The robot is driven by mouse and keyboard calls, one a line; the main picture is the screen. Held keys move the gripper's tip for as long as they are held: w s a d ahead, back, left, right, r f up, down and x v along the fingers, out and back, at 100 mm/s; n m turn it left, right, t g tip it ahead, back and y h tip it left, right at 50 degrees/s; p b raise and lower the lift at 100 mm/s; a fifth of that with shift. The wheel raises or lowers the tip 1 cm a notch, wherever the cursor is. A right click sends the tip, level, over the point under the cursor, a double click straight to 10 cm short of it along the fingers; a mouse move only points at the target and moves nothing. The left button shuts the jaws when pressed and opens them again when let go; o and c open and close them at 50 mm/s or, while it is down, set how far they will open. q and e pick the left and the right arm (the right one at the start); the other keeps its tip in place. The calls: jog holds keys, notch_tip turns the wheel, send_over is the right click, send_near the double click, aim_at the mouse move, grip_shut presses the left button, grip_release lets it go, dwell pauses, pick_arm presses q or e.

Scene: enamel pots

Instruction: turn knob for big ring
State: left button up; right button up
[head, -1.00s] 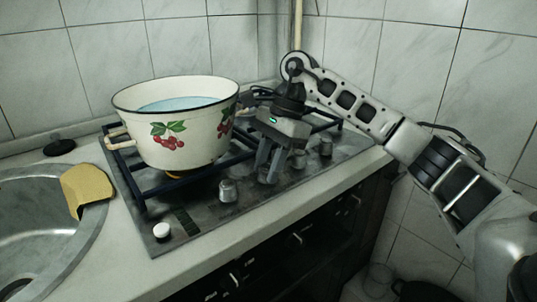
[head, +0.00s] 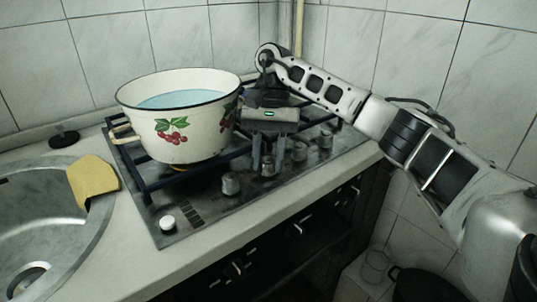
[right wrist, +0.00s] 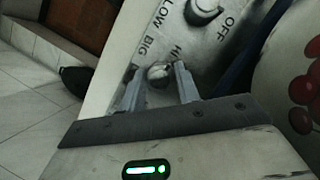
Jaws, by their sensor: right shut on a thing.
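A row of silver knobs runs along the front of the stove (head: 205,212). My right gripper (head: 267,170) points down at the second knob from the left (head: 268,169), with a finger on either side. In the right wrist view, my right gripper (right wrist: 158,80) is shut on this round knob (right wrist: 158,75). The letters LOW, BIG and HI are printed near it. Another knob (right wrist: 203,10) beside the word OFF shows at the top. My left gripper is not in view.
A white enamel pot (head: 180,130) with cherries, holding bluish liquid, stands on the stove grate (head: 145,188) close left of my right gripper. An orange glow shows beneath it. A sink (head: 40,215) with a yellow cloth (head: 92,178) is at the left.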

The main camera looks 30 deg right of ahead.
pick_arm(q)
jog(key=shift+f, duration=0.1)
pick_arm(e)
jog(key=shift+n, duration=0.3)
jog(key=o, duration=1)
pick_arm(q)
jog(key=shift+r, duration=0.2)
pick_arm(e)
jog(key=shift+w+r, duration=0.1)
jog(key=shift+r, duration=0.2)
pick_arm(q)
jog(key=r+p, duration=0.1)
jog(key=p, duration=0.3)
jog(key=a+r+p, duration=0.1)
jog(key=p, duration=0.3)
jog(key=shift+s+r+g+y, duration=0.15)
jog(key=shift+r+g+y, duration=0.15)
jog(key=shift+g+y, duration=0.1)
pick_arm(e)
jog(key=v, duration=1.5)
jog(key=shift+r, duration=0.2)
